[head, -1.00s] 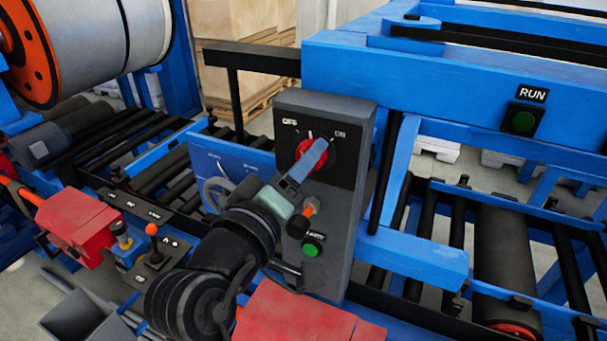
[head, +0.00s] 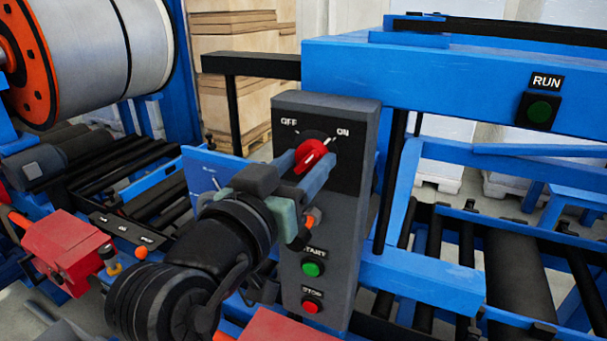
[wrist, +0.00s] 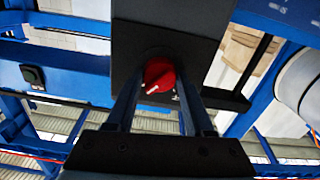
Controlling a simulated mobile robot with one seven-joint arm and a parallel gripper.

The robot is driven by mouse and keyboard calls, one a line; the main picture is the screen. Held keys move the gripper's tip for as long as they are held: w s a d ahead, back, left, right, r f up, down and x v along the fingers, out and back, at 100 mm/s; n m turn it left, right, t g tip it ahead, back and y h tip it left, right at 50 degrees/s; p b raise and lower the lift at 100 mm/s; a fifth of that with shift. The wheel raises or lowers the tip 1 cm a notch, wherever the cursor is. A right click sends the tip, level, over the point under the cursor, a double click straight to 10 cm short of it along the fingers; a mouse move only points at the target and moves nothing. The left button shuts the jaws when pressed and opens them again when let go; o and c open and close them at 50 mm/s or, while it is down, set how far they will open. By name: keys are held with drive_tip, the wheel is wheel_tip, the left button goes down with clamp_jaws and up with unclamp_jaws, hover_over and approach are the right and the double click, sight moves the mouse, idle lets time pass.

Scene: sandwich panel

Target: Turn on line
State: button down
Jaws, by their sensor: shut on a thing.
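The red rotary knob (head: 312,154) sits on the dark control box between the OFF label (head: 289,121) and the ON label (head: 343,132). Its white pointer mark leans up and right, toward ON. My gripper (head: 306,162) has one finger on each side of the knob and is shut on it. In the wrist view the knob (wrist: 159,73) shows between the two fingertips (wrist: 157,92). A green START button (head: 313,269) and a red STOP button (head: 310,306) are lower on the box. A dark green RUN button (head: 540,111) is on the blue frame at right.
The control box (head: 335,230) stands against the blue machine frame (head: 420,85). A large coil (head: 95,50) is at upper left. Rollers run on both sides.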

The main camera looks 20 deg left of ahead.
drive_tip(key=shift+f+m+b, duration=0.1)
drive_tip(key=shift+m+b, duration=0.2)
drive_tip(key=shift+m, duration=0.2)
drive_tip(key=shift+c, duration=1.4)
unclamp_jaws()
drive_tip(key=s+b, duration=0.6)
drive_tip(key=s, duration=0.7)
drive_tip(key=shift+a+b, duration=0.2)
drive_tip(key=shift+b, duration=0.15)
